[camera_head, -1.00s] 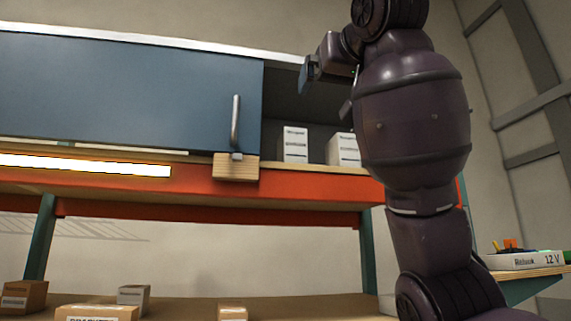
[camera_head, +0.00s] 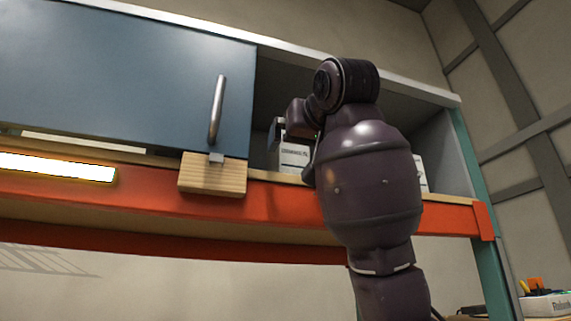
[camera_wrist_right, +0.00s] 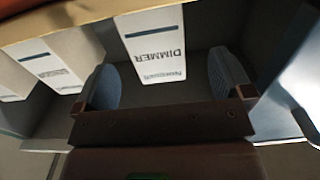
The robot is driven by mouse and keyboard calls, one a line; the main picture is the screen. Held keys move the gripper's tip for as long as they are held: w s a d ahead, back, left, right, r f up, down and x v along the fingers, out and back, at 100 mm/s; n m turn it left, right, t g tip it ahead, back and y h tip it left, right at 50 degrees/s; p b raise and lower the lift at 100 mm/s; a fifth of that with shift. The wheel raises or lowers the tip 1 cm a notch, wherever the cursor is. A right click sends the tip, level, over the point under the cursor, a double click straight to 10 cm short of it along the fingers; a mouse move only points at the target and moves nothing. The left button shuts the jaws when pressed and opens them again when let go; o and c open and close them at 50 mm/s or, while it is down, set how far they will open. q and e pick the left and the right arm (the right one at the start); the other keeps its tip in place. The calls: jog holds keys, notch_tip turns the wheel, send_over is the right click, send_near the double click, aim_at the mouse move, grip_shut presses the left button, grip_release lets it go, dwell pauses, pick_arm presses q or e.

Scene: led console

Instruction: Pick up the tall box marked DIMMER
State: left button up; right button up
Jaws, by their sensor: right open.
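The tall white box marked DIMMER (camera_wrist_right: 152,40) shows in the right wrist view, its lettering upside down. It stands in the open part of the cabinet. My right gripper (camera_wrist_right: 166,77) is open, with one finger to each side of the box's line; whether they touch it cannot be told. In the head view my right gripper (camera_head: 291,146) is at the cabinet opening, in front of a white box (camera_head: 293,158) partly hidden by it. My left gripper is not in view.
More white boxes (camera_wrist_right: 72,52) stand beside the DIMMER box in the wrist view. A blue sliding door (camera_head: 120,80) with a metal handle (camera_head: 217,110) covers the cabinet's left part. A wooden block (camera_head: 212,176) sits below the handle on the orange shelf edge (camera_head: 270,205).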

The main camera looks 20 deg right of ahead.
aim_at(293, 156)
jog(key=shift+w, duration=1.05)
jog(key=shift+w+p, duration=0.65)
jog(key=shift+w, duration=0.2)
jog(key=w, duration=0.1)
jog(key=w+p, duration=0.1)
jog(key=w, duration=0.1)
jog(key=shift+w+d+f, duration=0.15)
jog(key=shift+w, duration=0.1)
jog(key=shift+w+p, duration=0.3)
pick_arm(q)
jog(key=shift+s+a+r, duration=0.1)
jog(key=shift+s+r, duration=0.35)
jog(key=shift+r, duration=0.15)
pick_arm(e)
jog(key=shift+s, duration=0.1)
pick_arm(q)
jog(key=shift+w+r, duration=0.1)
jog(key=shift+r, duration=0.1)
pick_arm(e)
jog(key=c, duration=1.2)
